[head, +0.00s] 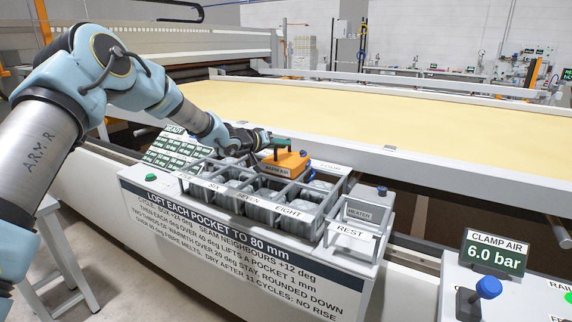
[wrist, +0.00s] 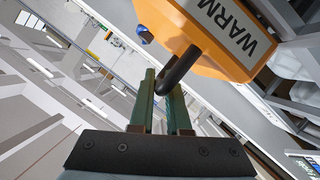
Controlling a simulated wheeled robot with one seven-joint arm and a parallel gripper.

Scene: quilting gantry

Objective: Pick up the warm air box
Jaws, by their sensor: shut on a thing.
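The warm air box (head: 287,163) is orange with a white label and a dark upright handle on top. It sits over the far side of the pocket rack (head: 330,232); I cannot tell whether it touches the rack. My gripper (head: 266,138) reaches it from the left and is shut on the handle. In the wrist view the green fingers (wrist: 162,92) close around the black handle (wrist: 180,70), with the orange box (wrist: 210,38) beyond. The box's underside is hidden.
The rack has several grey pockets and a REST place (head: 350,231) at its right end. A clamp air panel (head: 495,255) with a blue knob stands at the right. A wide yellow quilting bed (head: 400,125) and white rails lie behind.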

